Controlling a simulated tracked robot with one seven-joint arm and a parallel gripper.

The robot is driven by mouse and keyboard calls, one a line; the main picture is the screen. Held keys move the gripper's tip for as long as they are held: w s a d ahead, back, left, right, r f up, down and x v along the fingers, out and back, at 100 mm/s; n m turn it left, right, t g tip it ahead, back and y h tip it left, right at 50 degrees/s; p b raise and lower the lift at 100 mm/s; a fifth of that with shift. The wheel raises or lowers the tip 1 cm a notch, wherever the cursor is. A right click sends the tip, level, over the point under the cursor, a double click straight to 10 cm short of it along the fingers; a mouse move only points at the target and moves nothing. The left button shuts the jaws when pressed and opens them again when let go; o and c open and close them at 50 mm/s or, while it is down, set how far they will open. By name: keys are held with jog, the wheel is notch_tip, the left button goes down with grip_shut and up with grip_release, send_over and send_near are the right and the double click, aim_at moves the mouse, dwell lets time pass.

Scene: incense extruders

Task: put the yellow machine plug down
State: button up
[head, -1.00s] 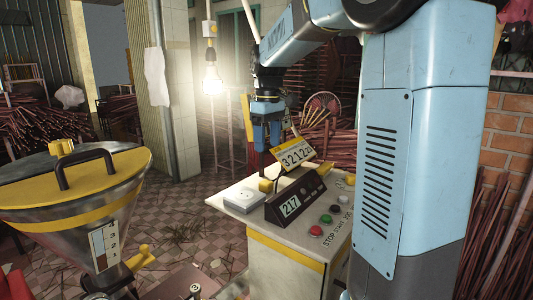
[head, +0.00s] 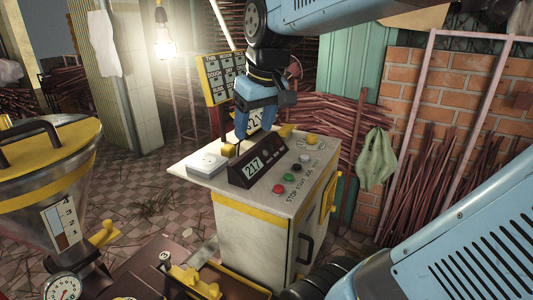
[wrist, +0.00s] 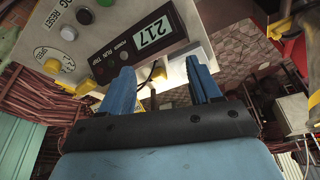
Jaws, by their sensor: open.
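The yellow machine plug (head: 228,149) appears as a small yellow block on the cabinet top, just behind the white socket box (head: 207,165). In the wrist view a pale yellow piece (wrist: 159,71) shows between my fingertips with a dark cord beside it; I cannot tell for sure that it is the plug. My gripper (head: 263,122) points down over the back of the cabinet top, its blue fingers spread apart and behind the display. In the wrist view my gripper (wrist: 160,72) holds nothing that I can see.
The black display reading 217 (head: 258,163) stands close to my fingers. Coloured buttons (head: 290,178) line the cabinet's right side. A metal hopper (head: 45,190) stands at the left. A brick wall (head: 440,100) and stick bundles are behind.

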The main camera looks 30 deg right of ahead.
jog(key=s+a+f+m+t, duration=0.1)
jog(key=s+f+m, duration=0.1)
jog(key=s, duration=0.5)
jog(key=shift+s+f+t+h, duration=0.2)
jog(key=shift+f+t+h, duration=0.15)
jog(key=shift+f, duration=0.55)
